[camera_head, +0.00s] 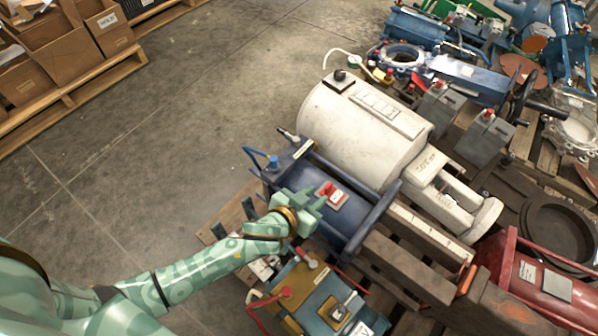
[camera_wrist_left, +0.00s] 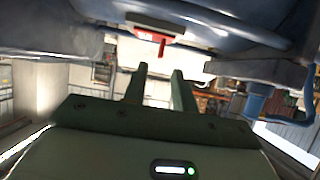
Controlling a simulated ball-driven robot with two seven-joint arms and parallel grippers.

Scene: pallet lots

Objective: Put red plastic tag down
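A small red plastic tag (camera_head: 326,188) is at a pale label plate (camera_head: 337,198) on top of the blue cylindrical machine (camera_head: 345,222) in the head view. My left gripper (camera_head: 315,201) is over the blue machine, close beside the tag. In the left wrist view the two fingers of my left gripper (camera_wrist_left: 158,70) stand apart with nothing between them. Whether a fingertip touches the tag I cannot tell. My right gripper is not in view.
A large white tank (camera_head: 362,130) lies behind the blue machine. A yellow and blue battery-like unit (camera_head: 313,290) is in front, and a red machine (camera_head: 545,282) at the right. Cardboard boxes (camera_head: 62,55) stand on a pallet at upper left. The concrete floor (camera_head: 170,130) between is clear.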

